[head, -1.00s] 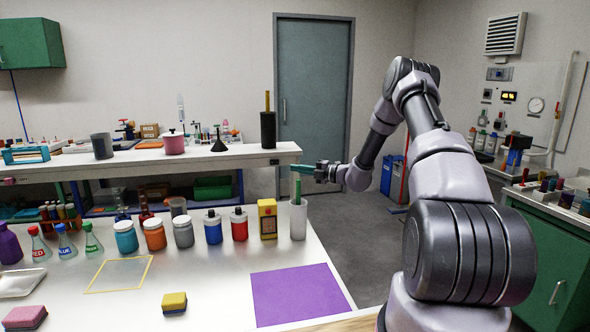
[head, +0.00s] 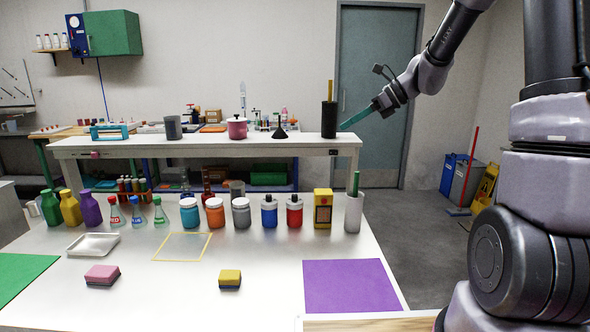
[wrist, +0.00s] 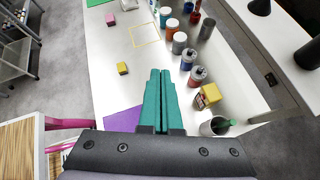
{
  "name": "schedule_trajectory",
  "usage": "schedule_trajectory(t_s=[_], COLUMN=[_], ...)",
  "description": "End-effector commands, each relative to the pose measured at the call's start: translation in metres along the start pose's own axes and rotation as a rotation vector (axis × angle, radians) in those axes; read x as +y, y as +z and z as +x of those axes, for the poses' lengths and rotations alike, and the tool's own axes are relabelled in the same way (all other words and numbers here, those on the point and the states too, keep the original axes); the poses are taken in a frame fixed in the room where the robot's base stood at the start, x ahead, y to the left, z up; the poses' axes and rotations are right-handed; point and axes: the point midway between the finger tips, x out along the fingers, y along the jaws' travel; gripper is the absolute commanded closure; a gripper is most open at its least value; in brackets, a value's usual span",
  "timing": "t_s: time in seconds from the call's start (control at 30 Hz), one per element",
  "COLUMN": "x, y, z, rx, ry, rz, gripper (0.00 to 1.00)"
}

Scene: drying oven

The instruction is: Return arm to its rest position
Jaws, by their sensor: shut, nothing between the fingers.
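My gripper (head: 360,117) is raised at the right in the head view, in front of the door and beside the right end of the raised shelf. Its teal fingers point left and down. In the wrist view the two teal fingers (wrist: 157,100) lie side by side, closed together with nothing between them. My arm rises along the right side of the head view and bends back down to the gripper.
The white table (head: 150,295) holds several bottles and jars, a yellow box (head: 323,208), a white cup (head: 353,212), two sponges, a purple mat (head: 350,287) and a metal tray (head: 93,244). A black cylinder (head: 329,120) stands on the shelf near my fingertips. Open floor (head: 425,240) lies right of the table.

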Motion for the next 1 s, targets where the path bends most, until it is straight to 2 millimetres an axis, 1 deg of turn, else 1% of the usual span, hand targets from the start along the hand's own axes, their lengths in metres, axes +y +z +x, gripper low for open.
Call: schedule_trajectory(t_s=[0.03,0.2,0.33,0.5,0.6,0.73,0.83,1.0], x=[0.021,0.08,0.119,0.165,0.186,0.205,0.213,0.218], y=[0.004,0.0,-0.01,-0.028,-0.04,-0.054,-0.061,-0.066], z=[-0.013,-0.05,-0.08,-0.119,-0.14,-0.16,-0.169,-0.174], rx=[0.051,0.232,0.37,0.557,0.665,0.78,0.841,0.877], ry=[-0.015,-0.044,-0.057,-0.059,-0.053,-0.041,-0.031,-0.022], rz=[-0.124,-0.534,-0.84,-1.227,-1.433,-1.637,-1.736,-1.794], gripper=[1.0,1.0,1.0,1.0,1.0,1.0,1.0,1.0])
